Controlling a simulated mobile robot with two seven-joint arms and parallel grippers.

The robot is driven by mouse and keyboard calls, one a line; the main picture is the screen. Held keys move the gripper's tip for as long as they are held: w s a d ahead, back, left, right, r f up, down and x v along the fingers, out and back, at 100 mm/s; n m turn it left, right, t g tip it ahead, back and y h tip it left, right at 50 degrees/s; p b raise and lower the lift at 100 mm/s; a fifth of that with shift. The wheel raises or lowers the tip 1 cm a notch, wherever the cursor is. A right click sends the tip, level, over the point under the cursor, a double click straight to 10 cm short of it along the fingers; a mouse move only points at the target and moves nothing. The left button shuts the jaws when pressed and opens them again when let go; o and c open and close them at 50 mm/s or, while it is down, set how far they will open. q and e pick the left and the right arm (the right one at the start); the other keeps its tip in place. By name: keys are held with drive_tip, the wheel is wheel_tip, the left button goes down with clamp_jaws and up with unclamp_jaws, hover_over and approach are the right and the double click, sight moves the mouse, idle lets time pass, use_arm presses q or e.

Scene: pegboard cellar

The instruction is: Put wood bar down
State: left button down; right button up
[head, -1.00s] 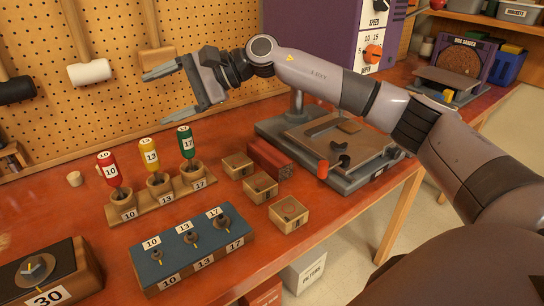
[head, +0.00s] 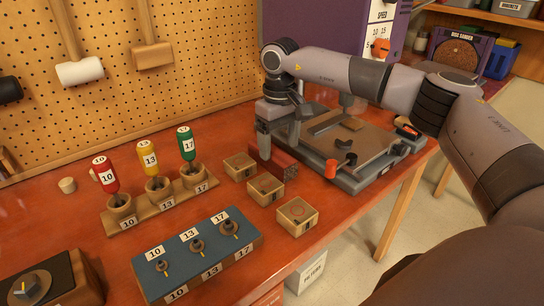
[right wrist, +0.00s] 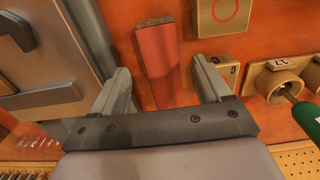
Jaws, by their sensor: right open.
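A reddish wood bar (head: 286,169) lies on the red workbench beside the grey machine base, its dark end toward the front. My right gripper (head: 280,146) points down over the bar's rear part. In the right wrist view the bar (right wrist: 158,62) lies between the two open fingers (right wrist: 163,85), with a visible gap on both sides. The gripper hides the bar's rear part in the head view. My left gripper is not in view.
Several small wooden boxes (head: 297,215) stand left and in front of the bar. The grey machine (head: 350,140) is close on its right. A holder with numbered tools (head: 163,204) and a blue numbered block (head: 196,255) stand farther left. Bare bench lies in front of the boxes.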

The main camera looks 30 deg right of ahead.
sight(278, 155)
wheel_tip(278, 155, down, 4)
drive_tip(key=shift+a+f+p, duration=0.1)
drive_tip(key=shift+f+p, duration=0.15)
drive_tip(key=shift+p, duration=0.05)
drive_tip(key=shift+c, duration=0.3)
drive_tip(key=shift+w, duration=0.1)
drive_tip(key=c, duration=1.2)
wheel_tip(278, 155, up, 20)
drive_tip(key=shift+r, duration=0.1)
